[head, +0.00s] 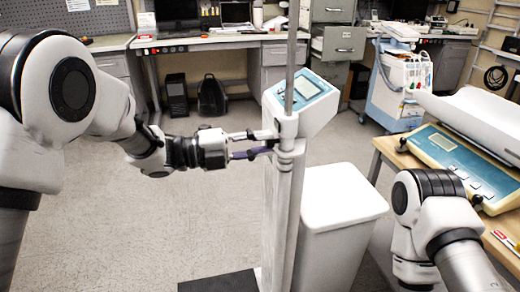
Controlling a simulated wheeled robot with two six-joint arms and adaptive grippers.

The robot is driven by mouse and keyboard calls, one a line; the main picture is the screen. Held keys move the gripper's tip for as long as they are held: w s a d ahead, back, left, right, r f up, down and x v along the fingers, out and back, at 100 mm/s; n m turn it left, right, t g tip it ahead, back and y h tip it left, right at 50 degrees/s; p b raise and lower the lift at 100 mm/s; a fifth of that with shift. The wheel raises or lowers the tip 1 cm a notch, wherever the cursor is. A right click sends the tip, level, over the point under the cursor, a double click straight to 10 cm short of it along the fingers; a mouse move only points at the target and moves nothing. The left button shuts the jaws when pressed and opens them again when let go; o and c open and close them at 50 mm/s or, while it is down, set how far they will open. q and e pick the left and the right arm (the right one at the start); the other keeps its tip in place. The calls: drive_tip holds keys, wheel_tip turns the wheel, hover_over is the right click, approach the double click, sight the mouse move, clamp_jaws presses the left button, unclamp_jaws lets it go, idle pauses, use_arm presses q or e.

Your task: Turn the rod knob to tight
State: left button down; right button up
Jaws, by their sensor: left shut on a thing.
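A white bin (343,197) stands right of the rod, close to it. A wooden table (398,152) at the right holds a blue-panelled device (462,160). A cart (400,85) and desks (215,40) stand behind. The floor at left is clear.

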idle(0.3)
use_arm(q)
drive_tip(key=c, duration=0.9)
unclamp_jaws()
drive_tip(key=shift+c, duration=0.2)
drive_tip(key=v, duration=1.2)
